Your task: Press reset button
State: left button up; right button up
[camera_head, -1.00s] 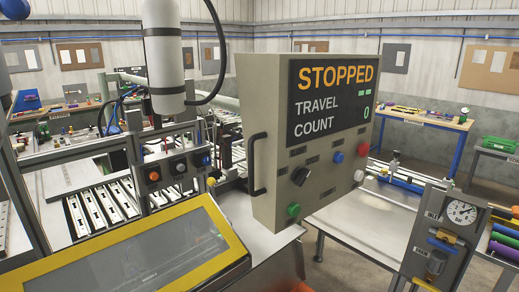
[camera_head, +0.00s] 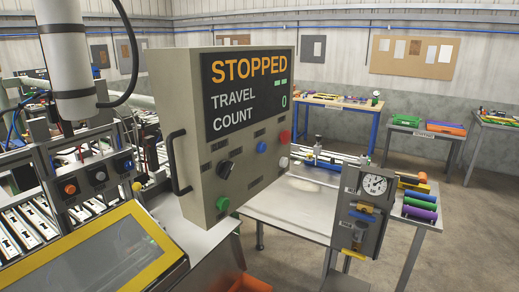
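A grey control box (camera_head: 190,130) stands at the middle left with a dark screen (camera_head: 248,92) reading "STOPPED", "TRAVEL COUNT" and 0. Its front carries a green button (camera_head: 222,204), a black rotary knob (camera_head: 226,169), a blue button (camera_head: 262,147), a red button (camera_head: 284,136) and a white button (camera_head: 283,162). The small label plates are too small to read, so I cannot tell which one is the reset button. Neither of my grippers is in view.
A yellow-framed panel (camera_head: 175,249) lies at the lower left, beside a machine with small buttons (camera_head: 97,176). A gauge panel (camera_head: 357,214) stands at the right before a metal table (camera_head: 300,207) with coloured rollers (camera_head: 420,205). Open floor (camera_head: 470,230) lies at the right.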

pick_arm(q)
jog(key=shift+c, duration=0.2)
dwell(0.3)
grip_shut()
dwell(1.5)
